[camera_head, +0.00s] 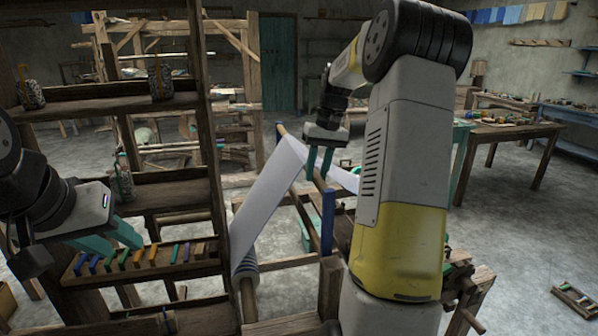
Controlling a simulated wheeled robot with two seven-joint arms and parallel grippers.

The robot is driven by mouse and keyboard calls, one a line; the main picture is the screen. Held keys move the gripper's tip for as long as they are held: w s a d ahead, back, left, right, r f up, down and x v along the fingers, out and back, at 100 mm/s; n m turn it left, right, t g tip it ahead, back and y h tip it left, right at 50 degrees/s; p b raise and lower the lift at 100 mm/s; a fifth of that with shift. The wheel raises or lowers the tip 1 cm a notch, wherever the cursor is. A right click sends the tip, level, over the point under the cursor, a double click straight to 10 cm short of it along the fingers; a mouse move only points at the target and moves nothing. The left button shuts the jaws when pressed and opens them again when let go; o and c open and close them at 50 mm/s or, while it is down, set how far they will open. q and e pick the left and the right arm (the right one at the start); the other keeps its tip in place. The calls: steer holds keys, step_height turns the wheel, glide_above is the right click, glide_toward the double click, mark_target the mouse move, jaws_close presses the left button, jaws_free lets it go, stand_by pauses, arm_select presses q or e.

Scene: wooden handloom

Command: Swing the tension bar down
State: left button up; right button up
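The handloom's wooden bar (291,142), which I take to be the tension bar, slants down from upper left to lower right, with a white cloth (266,204) draped over it. The cloth runs down left to a roller (245,267) and also falls away to the right. My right gripper (319,168) points down over the bar's middle, with its teal fingers apart. I cannot tell if they touch the bar. My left gripper (118,241) is open and empty, above a tray on the left rack.
A table (497,131) stands at right. The floor there is mostly clear.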

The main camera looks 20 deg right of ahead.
jaws_close()
stand_by(1.1)
